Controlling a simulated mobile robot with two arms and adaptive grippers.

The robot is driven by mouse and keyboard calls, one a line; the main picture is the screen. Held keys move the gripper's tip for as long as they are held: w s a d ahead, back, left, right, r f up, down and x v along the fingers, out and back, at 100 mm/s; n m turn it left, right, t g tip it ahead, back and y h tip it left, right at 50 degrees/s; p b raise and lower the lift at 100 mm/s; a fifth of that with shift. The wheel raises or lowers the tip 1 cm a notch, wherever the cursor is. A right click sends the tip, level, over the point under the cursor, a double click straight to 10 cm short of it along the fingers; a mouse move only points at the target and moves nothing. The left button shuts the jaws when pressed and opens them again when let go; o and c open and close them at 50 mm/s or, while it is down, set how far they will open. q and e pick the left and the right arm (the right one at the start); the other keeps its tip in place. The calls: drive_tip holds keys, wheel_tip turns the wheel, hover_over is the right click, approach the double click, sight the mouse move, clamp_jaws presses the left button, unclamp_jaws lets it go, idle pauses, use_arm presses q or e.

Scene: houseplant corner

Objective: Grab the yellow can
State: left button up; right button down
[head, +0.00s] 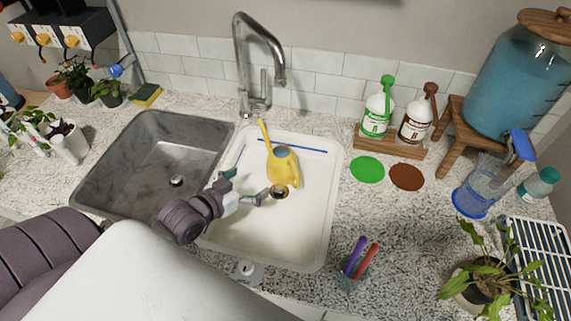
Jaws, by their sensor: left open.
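The yellow can (284,170) is a small watering can with a long thin part pointing up and left. It is in the white sink basin (313,222), near its middle. My left gripper (250,186) reaches in over the basin from the lower left. Its fingers are spread, with nothing between them, and it is just left of and below the can in the picture. I cannot tell how high it is above the basin floor. My right gripper is not in view.
A grey basin (145,157) lies to the left, and a tall faucet (241,62) stands behind. A blue stick (299,146) lies behind the can. A pen cup (354,268) stands at the front right. Green (376,118) and brown (415,124) bottles stand at the back right.

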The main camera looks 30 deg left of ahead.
sight(273, 166)
use_arm(q)
drive_tip(key=x, duration=0.8)
drive_tip(key=shift+w+p, duration=0.25)
drive_tip(key=shift+p, duration=0.15)
drive_tip(key=x, duration=0.3)
drive_tip(key=p+x, duration=0.1)
drive_tip(key=shift+w+r, duration=0.15)
drive_tip(key=shift+w, duration=0.55)
drive_tip(key=shift+s, duration=0.1)
drive_tip(key=shift+c, duration=0.3)
drive_tip(key=c, duration=1.3)
drive_tip(key=shift+c, duration=0.2)
